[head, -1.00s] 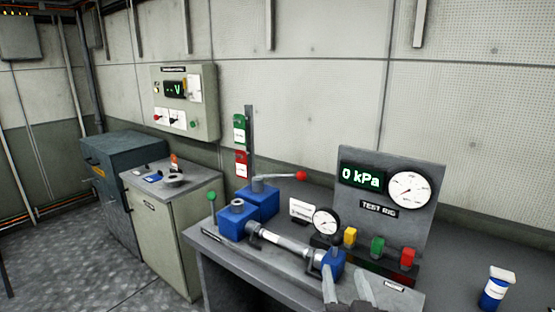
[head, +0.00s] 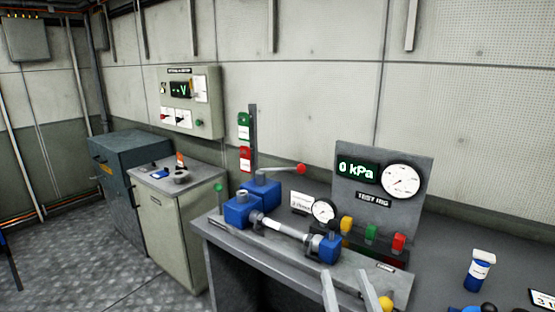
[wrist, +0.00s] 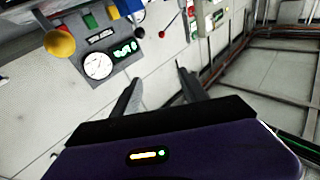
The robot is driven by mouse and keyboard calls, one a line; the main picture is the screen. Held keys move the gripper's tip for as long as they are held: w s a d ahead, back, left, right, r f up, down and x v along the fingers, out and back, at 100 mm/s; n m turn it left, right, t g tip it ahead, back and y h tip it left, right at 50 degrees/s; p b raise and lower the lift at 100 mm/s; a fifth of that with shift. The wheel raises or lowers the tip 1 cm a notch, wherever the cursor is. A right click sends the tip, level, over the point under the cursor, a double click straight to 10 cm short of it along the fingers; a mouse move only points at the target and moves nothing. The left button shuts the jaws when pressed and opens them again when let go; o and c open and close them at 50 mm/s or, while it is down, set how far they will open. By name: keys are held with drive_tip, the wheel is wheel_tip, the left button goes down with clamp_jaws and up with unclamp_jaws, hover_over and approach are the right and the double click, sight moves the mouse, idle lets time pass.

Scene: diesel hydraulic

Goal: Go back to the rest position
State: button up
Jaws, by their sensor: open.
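My gripper (head: 345,274) shows at the bottom of the head view, its two grey fingers apart with nothing between them. In the wrist view the fingers (wrist: 158,73) are also spread and empty. In the head view they overlap the front edge of the test bench (head: 222,233). The test rig panel (head: 347,202) reads 0 kPa and stands behind them. A yellow ball (head: 386,303) shows just right of the fingers; a yellow round thing (wrist: 58,42) is also at the upper left of the wrist view.
A blue cylinder assembly (head: 328,249) and a red-knobbed lever (head: 301,169) are on the bench. A blue bottle with a white cap (head: 479,272) stands at the right. Cabinets (head: 180,230) stand at the left, with open floor (head: 75,260) before them.

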drive_tip(key=s+d+f+g, duration=0.1)
drive_tip(key=s+f, duration=0.3)
drive_tip(key=s, duration=0.8)
drive_tip(key=s+d+f+g, duration=0.2)
drive_tip(key=s+d+f, duration=0.2)
drive_tip(key=s, duration=0.9)
drive_tip(key=s+d+f+g+h, duration=0.1)
drive_tip(key=s+f, duration=0.4)
drive_tip(key=s, duration=0.8)
drive_tip(key=shift+s+d+f+g, duration=0.25)
drive_tip(key=shift+d+g, duration=0.35)
drive_tip(key=shift+d, duration=0.25)
